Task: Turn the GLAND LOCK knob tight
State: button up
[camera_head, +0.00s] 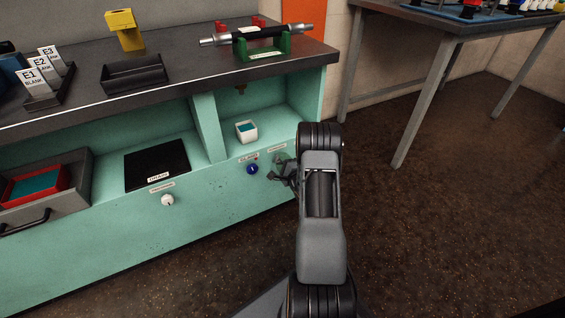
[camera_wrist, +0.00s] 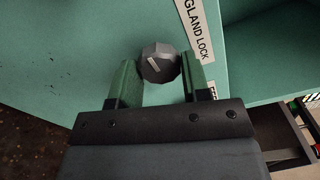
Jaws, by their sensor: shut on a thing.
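The GLAND LOCK knob (camera_wrist: 158,63) is dark grey and faceted, with a short pale pointer mark that slants in the wrist view. It sits on the green bench front beside the white GLAND LOCK label (camera_wrist: 197,27). My gripper (camera_wrist: 159,72) has its two green-sided fingers around the knob, one on each side, and is shut on it. In the head view my gripper (camera_head: 284,170) is at the right end of the bench front, and it and the arm largely hide the knob.
A blue knob (camera_head: 252,169) is just left of my gripper, and a white knob (camera_head: 167,200) is farther left. A white box (camera_head: 246,131) stands in the open compartment above. A grey table (camera_head: 452,22) is at the right, with open floor before it.

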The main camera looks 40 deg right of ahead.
jog(key=o, duration=0.9)
jog(key=shift+o, duration=0.2)
jog(key=shift+s, duration=0.15)
jog(key=s+a+p, duration=0.2)
jog(key=s+p, duration=0.1)
jog(key=s, duration=1)
jog(key=shift+s+p, duration=0.2)
jog(key=shift+p, duration=0.1)
